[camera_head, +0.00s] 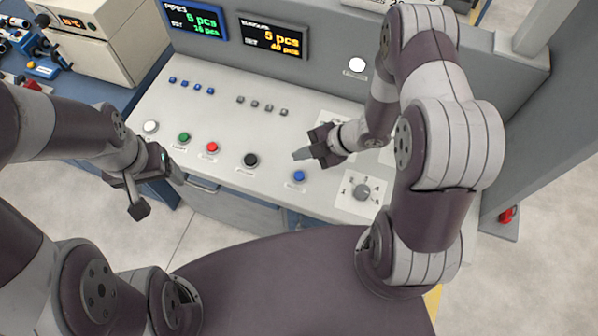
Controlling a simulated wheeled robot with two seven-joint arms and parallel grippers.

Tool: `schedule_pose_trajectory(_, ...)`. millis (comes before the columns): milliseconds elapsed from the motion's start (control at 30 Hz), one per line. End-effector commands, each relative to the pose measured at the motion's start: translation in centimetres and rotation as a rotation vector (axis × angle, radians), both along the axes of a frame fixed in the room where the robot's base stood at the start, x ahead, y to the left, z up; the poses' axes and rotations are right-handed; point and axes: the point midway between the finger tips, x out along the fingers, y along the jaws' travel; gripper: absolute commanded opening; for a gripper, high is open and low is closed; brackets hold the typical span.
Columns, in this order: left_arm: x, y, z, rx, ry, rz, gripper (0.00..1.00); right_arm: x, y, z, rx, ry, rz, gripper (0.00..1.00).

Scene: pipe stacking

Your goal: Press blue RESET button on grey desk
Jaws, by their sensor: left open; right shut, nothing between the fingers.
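The blue button (298,176) sits near the front edge of the light grey desk (222,133), with a small label below it that is too small to read. My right gripper (301,155) is shut and empty. Its fingertips are just behind the blue button in the picture, apart from it, and the button is in full view. My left gripper (134,194) is open and empty, in front of the desk's left front edge.
A black button (250,160), a red button (212,147), a green button (183,137) and a white button (150,127) line the desk front. A rotary knob (361,191) is right of the blue button. Two displays (272,36) stand behind.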

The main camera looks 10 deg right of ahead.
Motion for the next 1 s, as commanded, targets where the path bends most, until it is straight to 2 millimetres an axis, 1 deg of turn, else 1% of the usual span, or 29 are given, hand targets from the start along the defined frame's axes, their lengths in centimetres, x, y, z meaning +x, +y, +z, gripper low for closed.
schedule_pose_trajectory(167,0.0,0.0,-0.7,0.000,0.000,0.000,0.76,0.0,0.0,-0.8,-0.001,0.000,-0.001,0.00)
schedule_pose_trajectory(267,0.0,0.0,-1.7,0.000,0.000,0.000,0.76,0.0,0.0,-1.7,-0.001,0.000,-0.001,0.00)
schedule_pose_trajectory(600,0.0,0.0,-6.3,0.000,0.000,0.000,0.76,0.0,0.0,-6.8,-0.002,0.002,-0.002,0.00)
schedule_pose_trajectory(700,0.0,0.0,-7.3,0.000,0.000,0.000,0.76,0.0,0.0,-8.0,-0.001,0.002,-0.001,0.00)
schedule_pose_trajectory(833,0.0,0.0,-7.9,0.000,0.000,0.000,0.76,0.0,0.0,-8.8,-0.001,0.000,-0.002,0.00)
schedule_pose_trajectory(1000,0.0,0.0,-7.9,0.000,-0.001,0.000,0.76,0.0,0.0,-8.8,-0.001,0.000,-0.002,0.00)
